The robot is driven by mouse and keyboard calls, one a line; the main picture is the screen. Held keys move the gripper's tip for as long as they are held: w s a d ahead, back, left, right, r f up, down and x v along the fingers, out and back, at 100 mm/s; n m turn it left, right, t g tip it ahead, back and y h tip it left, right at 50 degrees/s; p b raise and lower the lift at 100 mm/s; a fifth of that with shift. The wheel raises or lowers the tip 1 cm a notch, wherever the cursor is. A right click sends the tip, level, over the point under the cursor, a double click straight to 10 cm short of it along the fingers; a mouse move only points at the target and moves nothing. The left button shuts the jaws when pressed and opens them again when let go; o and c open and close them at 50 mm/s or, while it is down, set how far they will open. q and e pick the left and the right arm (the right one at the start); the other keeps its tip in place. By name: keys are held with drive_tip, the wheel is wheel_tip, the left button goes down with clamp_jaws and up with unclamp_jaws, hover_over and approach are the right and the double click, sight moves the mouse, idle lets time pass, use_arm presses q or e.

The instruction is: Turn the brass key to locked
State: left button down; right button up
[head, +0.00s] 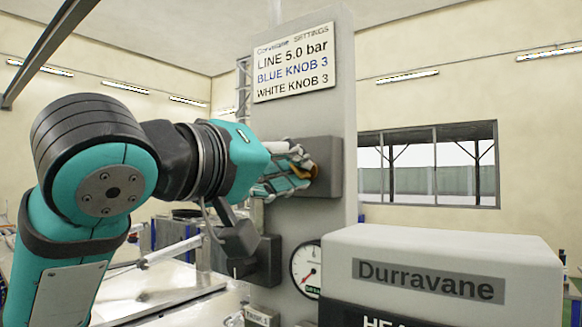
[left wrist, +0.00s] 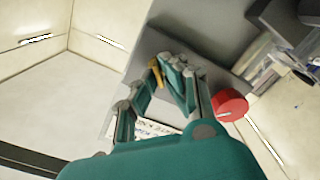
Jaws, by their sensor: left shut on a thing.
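The brass key (head: 312,170) sits at the face of a grey block (head: 328,158) on the upright grey panel (head: 340,90). My left gripper (head: 300,172) comes in from the left and is shut on the key. In the left wrist view the key (left wrist: 156,72) shows as a small yellow-brown piece at the fingertips (left wrist: 163,70). The fingers hide part of the key, and I cannot read any lock marking or tell its exact turn. My right gripper is in neither view.
A settings sign (head: 290,62) is above the block, and a round gauge (head: 307,268) is below. A grey Durravane box (head: 440,250) stands at the front right. A red round part (left wrist: 229,105) is close beside my left fingers in the wrist view.

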use_arm(q)
drive_tip(key=shift+m, duration=0.6)
drive_tip(key=m, duration=0.3)
drive_tip(key=shift+s+d+r+m+p, duration=0.1)
drive_tip(key=shift+m, duration=2.15)
drive_tip(key=shift+s+d+f+m+p, duration=0.1)
drive_tip(key=shift+m+p, duration=0.05)
drive_tip(key=shift+m, duration=2.05)
drive_tip(key=shift+d+r+m+p, duration=0.1)
drive_tip(key=shift+m, duration=2.15)
